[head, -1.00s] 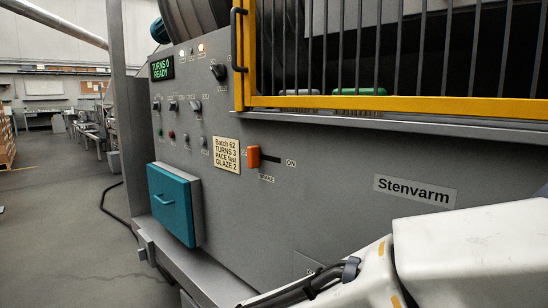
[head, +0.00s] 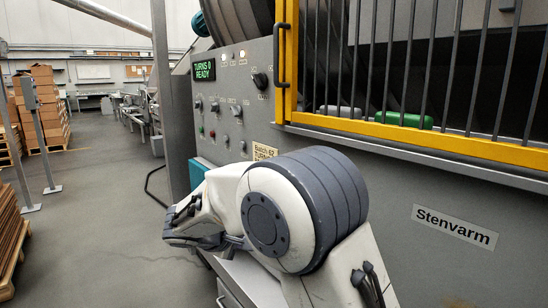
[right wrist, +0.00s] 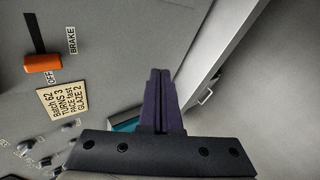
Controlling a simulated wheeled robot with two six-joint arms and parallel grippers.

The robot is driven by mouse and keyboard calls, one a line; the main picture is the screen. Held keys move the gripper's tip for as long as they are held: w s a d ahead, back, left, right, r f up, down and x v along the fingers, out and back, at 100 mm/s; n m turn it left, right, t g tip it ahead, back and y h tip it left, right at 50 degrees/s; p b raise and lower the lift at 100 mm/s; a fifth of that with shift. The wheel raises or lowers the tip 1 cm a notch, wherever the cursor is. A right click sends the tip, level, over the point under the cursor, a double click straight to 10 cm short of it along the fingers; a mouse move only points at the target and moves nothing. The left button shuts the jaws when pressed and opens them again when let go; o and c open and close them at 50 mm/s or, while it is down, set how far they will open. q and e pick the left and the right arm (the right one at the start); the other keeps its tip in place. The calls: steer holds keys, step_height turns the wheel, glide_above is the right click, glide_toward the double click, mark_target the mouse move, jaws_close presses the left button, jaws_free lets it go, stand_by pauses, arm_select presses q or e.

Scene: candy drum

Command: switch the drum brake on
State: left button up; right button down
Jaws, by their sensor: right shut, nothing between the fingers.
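The brake is a dark slot with an orange handle (right wrist: 43,62) on the grey drum panel (right wrist: 110,45). In the right wrist view the handle sits at the slot end beside the OFF label (right wrist: 50,77). A BRAKE label (right wrist: 72,40) is next to the slot. My right gripper (right wrist: 158,72) is shut and empty, to the right of the handle and apart from it. In the head view my right arm hides the brake, and the gripper's fingers cannot be made out. My left gripper is not in view.
A batch card (right wrist: 62,99) is on the panel near the handle. Knobs and a green display (head: 204,70) reading "TURNS 0 READY" are at the panel's upper left. A teal box (head: 198,172) is partly hidden by my arm. A yellow-framed guard (head: 420,135) is above right.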

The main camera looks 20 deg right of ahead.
arm_select(q)
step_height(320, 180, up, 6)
steer(key=p, duration=0.4)
arm_select(e)
steer(key=w+d+r+t+h, duration=0.2)
steer(key=w+r, duration=0.3)
steer(key=w, duration=0.3)
steer(key=w+d+r+t+h, duration=0.3)
steer(key=w+r, duration=0.3)
steer(key=w, duration=0.3)
steer(key=shift+w+d+t+h, duration=0.15)
steer(key=shift+w+t+h, duration=0.15)
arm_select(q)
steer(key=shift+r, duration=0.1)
arm_select(e)
steer(key=p+x, duration=0.2)
steer(key=x, duration=0.8)
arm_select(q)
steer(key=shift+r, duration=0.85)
arm_select(e)
steer(key=shift+s+d, duration=0.35)
steer(key=shift+s, duration=0.6)
steer(key=shift+s+d, duration=0.3)
steer(key=shift+s, duration=0.65)
